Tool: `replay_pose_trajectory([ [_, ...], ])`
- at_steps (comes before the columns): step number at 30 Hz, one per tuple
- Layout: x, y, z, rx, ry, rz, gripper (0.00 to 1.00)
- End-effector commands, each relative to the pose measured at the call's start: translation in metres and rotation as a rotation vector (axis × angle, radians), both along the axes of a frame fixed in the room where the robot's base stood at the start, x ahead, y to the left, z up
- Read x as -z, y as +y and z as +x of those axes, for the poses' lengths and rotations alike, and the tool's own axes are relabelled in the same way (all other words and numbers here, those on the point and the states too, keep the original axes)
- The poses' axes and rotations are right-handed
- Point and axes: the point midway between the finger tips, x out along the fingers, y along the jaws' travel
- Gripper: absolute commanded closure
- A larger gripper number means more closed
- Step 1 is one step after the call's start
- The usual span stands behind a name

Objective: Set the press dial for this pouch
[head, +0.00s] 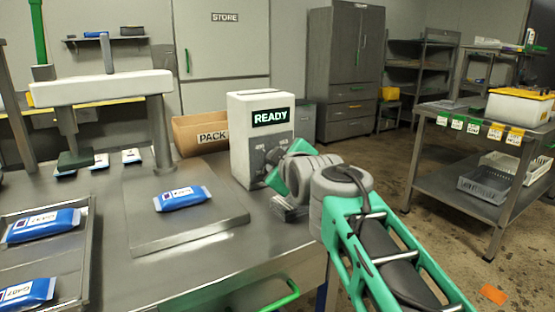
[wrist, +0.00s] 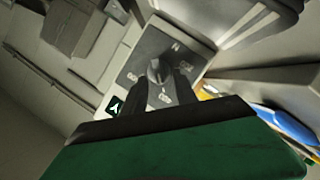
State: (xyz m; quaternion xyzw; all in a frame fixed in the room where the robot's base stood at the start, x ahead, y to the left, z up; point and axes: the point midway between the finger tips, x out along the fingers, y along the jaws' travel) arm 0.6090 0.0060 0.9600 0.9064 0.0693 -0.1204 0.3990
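The press control box (head: 240,150) is white with a lit READY display (head: 271,117). Its dark dial panel (head: 258,158) faces my arm and is partly hidden by my gripper (head: 270,172). In the wrist view the grey dial knob (wrist: 157,71) sits on its panel, with small white labels around it that I cannot read surely. My gripper (wrist: 161,90) points at the knob, its two dark fingers apart on either side of it; I cannot tell whether they touch it. A blue-and-white pouch (head: 182,198) lies on the press's metal plate (head: 215,225); its print is too small to read.
The white-beamed press (head: 100,88) stands left of the box. A metal tray (head: 82,262) with blue pouches is at the front left. A cardboard PACK bin (head: 200,133) stands behind. A labelled cart (head: 480,125) is at the right, with open floor before it.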

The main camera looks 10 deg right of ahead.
Motion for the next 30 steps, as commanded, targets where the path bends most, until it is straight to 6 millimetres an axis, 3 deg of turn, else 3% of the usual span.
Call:
replay_pose_trajectory([
  [3, -0.01, -0.001, -0.026, 0.001, -0.002, 0.0, 0.65],
  [8, -0.015, -0.003, -0.05, 0.002, 0.0, 0.001, 0.65],
  [19, -0.02, -0.003, -0.055, 0.002, 0.001, 0.0, 0.65],
  [23, -0.059, -0.003, -0.055, 0.003, 0.0, 0.0, 0.65],
  [27, -0.123, -0.003, -0.055, 0.002, 0.001, 0.0, 0.65],
  [30, -0.148, -0.003, -0.055, 0.002, 0.002, 0.0, 0.65],
])
